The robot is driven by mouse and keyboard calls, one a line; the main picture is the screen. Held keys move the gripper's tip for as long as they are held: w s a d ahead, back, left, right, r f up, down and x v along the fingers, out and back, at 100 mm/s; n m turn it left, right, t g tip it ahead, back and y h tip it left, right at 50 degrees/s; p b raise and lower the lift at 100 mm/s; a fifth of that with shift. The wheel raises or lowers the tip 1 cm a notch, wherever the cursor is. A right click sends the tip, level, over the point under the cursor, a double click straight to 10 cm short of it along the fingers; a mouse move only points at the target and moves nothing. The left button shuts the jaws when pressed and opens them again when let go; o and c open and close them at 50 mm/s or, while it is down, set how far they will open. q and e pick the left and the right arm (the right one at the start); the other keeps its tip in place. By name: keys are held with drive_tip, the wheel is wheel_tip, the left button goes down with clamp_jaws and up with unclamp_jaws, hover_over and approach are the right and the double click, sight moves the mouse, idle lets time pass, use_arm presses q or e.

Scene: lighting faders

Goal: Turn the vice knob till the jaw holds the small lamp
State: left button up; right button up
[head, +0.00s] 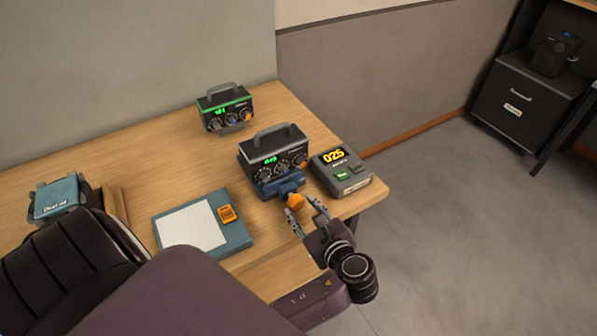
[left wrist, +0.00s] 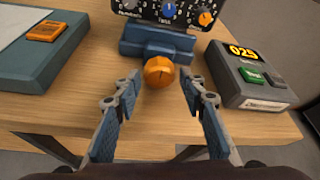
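The blue vice (head: 279,186) sits on the wooden table in front of a black dial box. Its orange knob (head: 295,201) faces the table's front edge. In the left wrist view the knob (left wrist: 159,71) shows between and just beyond my fingertips, below the blue vice body (left wrist: 158,42). My left gripper (head: 306,214) is open, its fingers on either side of the knob's line and apart from it; it also shows in the left wrist view (left wrist: 159,82). I cannot make out the small lamp or the jaw gap. My right gripper is not in view.
A grey device reading 025 (head: 341,171) is close at the right. A blue clipboard-like panel (head: 236,236) with an orange block lies left. Another dial box (head: 225,108) stands farther back.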

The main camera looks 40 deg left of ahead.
use_arm(q)
drive_tip(key=shift+x, duration=1.1)
drive_tip(key=shift+a+f, duration=0.15)
drive_tip(key=shift+a, duration=0.1)
drive_tip(key=c, duration=0.9)
drive_tip(key=m+g+p, duration=0.1)
drive_tip(key=p, duration=0.3)
drive_tip(key=m+g+y+p, duration=0.1)
drive_tip(key=p, duration=0.4)
drive_tip(key=shift+w+d+r+m, duration=0.1)
drive_tip(key=shift+w+r+m, duration=0.05)
drive_tip(key=shift+r+m, duration=0.2)
drive_tip(key=shift+f+m+p, duration=0.2)
drive_tip(key=shift+m+p, duration=0.15)
drive_tip(key=shift+f+g, duration=0.15)
drive_tip(key=shift+g, duration=0.15)
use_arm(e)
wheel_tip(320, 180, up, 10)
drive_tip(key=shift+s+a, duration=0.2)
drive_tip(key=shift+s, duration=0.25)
